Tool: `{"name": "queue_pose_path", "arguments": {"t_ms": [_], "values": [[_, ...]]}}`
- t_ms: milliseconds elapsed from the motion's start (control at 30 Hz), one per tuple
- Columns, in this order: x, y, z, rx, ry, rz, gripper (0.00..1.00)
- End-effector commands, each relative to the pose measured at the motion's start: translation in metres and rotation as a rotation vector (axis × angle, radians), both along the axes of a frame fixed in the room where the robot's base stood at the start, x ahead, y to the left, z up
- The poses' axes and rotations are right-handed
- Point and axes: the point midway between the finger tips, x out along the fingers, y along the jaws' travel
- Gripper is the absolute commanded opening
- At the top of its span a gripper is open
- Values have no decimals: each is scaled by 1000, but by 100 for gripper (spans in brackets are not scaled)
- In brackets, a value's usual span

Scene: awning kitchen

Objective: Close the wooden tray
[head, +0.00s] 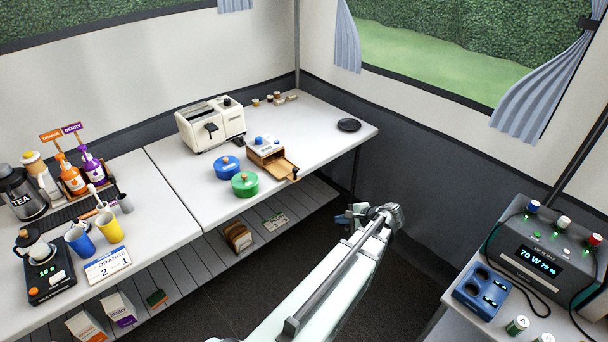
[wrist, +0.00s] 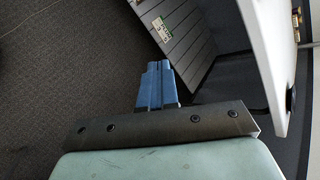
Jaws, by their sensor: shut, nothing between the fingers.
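The wooden tray (head: 281,167) is a drawer that juts out of a small wooden box (head: 262,150) on the white table. It is pulled open toward the table's front edge, with a dark knob at its front end. My gripper (head: 343,217) is off the table to the right of the tray and lower, in front of the table edge. In the wrist view, my gripper's blue fingers (wrist: 158,72) are shut together with nothing between them. The tray is not visible in the wrist view.
A green pot (head: 245,184) and a blue pot (head: 227,167) stand left of the box. A cream toaster (head: 211,123) stands behind. A black round disc (head: 349,125) lies to the right on the table. A slatted shelf (head: 290,208) runs below.

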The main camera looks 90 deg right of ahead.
Motion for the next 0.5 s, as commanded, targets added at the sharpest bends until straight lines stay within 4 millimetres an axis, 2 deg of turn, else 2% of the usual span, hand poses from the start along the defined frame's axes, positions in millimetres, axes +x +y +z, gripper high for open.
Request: {"name": "queue_pose_path", "arguments": {"t_ms": [33,233,400,500], "values": [[2,-9,11,-1,-62,-31,0],[15,-34,54,62,-422,-182,0],[22,-42,92,194,-747,-284,0],[24,-42,103,284,-866,-318,0]]}}
